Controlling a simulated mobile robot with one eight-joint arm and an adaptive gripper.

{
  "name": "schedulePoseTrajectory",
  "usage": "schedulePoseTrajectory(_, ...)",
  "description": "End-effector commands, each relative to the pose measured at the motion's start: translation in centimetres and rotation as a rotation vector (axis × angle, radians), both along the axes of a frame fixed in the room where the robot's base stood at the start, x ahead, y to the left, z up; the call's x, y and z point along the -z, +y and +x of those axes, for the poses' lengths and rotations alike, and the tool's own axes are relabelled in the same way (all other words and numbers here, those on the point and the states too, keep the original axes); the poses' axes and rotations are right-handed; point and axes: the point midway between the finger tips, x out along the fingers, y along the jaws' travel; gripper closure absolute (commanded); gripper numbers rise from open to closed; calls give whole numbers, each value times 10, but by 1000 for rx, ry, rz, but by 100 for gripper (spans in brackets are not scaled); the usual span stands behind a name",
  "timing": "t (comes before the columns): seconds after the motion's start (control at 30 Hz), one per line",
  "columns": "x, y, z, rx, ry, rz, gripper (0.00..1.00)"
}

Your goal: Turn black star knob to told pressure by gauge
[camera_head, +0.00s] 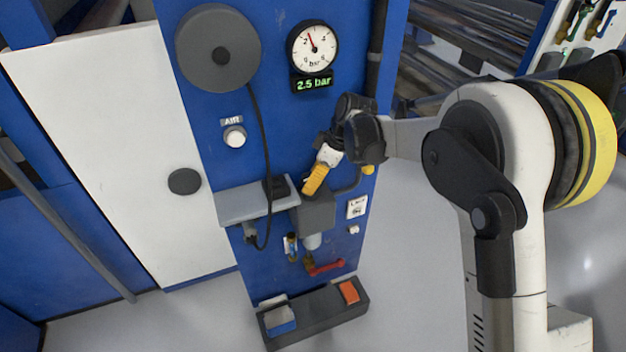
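The round white gauge (313,49) is at the top of the blue panel. Its red needle points up and slightly left, and the green display (314,83) below it reads 2.5 bar. My gripper (314,184) reaches in from the right, its yellow fingers pointing down onto the top of the dark grey regulator housing (318,214). I cannot make out the black star knob; the fingers and wrist cover the top of the housing, where it may be hidden. Whether the fingers are open or closed on something is not clear.
A grey shelf (240,206) juts out left of the housing, with a dark object on it. A hose hangs from the reel (218,48). A white button (234,138) labelled AIR and a red lever (325,267) are nearby. A dark tray (336,313) lies below.

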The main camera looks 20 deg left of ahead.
Motion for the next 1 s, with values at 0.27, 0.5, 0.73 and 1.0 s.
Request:
schedulePoseTrajectory(0.27, 1, 0, -1, 34, 0, -1, 80)
schedulePoseTrajectory(0.5, 0, 0, -2, 167, 0, 0, 80)
schedulePoseTrajectory(0.73, 0, 1, -3, 359, -1, 0, 80)
schedulePoseTrajectory(1.0, 0, 1, -4, 573, -1, -1, 80)
